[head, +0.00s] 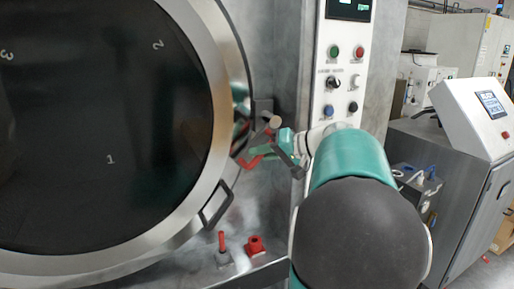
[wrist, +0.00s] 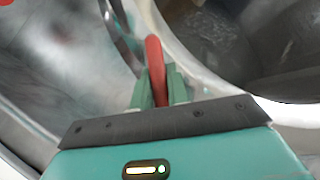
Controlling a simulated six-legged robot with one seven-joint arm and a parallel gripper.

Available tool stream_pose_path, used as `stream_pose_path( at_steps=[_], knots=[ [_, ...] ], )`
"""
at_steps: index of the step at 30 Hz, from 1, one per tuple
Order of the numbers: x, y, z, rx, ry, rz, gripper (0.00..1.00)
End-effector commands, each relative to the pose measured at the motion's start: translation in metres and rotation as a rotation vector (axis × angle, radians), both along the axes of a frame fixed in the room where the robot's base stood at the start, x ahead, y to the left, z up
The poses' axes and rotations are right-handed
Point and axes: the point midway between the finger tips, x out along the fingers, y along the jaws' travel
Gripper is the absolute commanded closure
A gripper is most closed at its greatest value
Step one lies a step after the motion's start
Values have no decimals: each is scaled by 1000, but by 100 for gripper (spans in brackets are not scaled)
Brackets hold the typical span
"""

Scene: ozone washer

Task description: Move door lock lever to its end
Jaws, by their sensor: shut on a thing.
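My gripper (wrist: 160,92) is in the lower middle of the wrist view, its green fingers shut around a red lever (wrist: 154,58). The upper end of the red lever sticks out beyond the fingers. In the head view, my gripper (head: 266,154) is at the right edge of the round washer door (head: 196,215). The red lever (head: 251,162) shows beside the fingers there, partly hidden by them. A grey latch part with a round knob (head: 273,120) is just above the gripper.
A dark door handle (head: 216,205) sits on the rim below the gripper. Red valves (head: 255,244) stand at the bottom. A button panel (head: 342,85) is to the upper right. A grey console (head: 455,150) stands at the far right.

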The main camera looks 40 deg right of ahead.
Motion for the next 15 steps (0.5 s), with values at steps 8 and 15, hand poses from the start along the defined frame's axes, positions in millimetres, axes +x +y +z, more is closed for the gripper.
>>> stream_pose_path(
  at_steps=[8,15],
  knots=[
    [-6,-19,-15,-256,73,-3,100],
    [-11,-36,-24,-473,136,-3,100]
  ],
)
